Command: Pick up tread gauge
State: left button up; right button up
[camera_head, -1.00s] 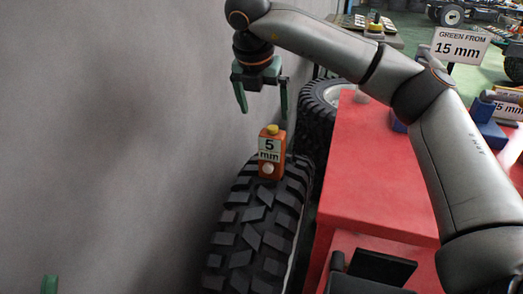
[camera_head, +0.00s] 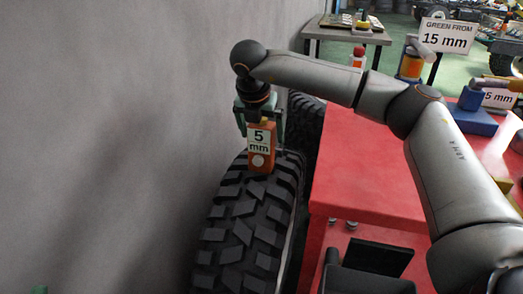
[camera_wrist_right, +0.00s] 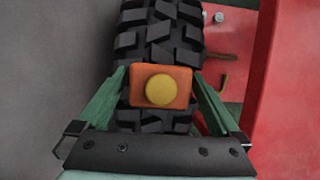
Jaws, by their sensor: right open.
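The tread gauge (camera_head: 258,160), an orange block with a "5 mm" label and a yellow top, stands upright on the tread of a black tyre (camera_head: 243,235). My right gripper (camera_head: 261,134) is open and pointing down over it. In the right wrist view the gauge's orange top with its yellow knob (camera_wrist_right: 160,90) lies between the two green fingers of the right gripper (camera_wrist_right: 161,78); whether they touch it is unclear. A small green tip of my left gripper (camera_head: 40,290) shows at the bottom left corner, the rest out of frame.
A grey wall (camera_head: 110,120) rises close on the left of the tyre. A second tyre (camera_head: 303,125) is behind. Signs and a blue stand (camera_head: 470,118) are at the right.

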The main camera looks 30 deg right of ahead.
jog(key=shift+c, duration=0.4)
jog(key=c, duration=1.3)
jog(key=shift+r, duration=0.1)
grip_shut()
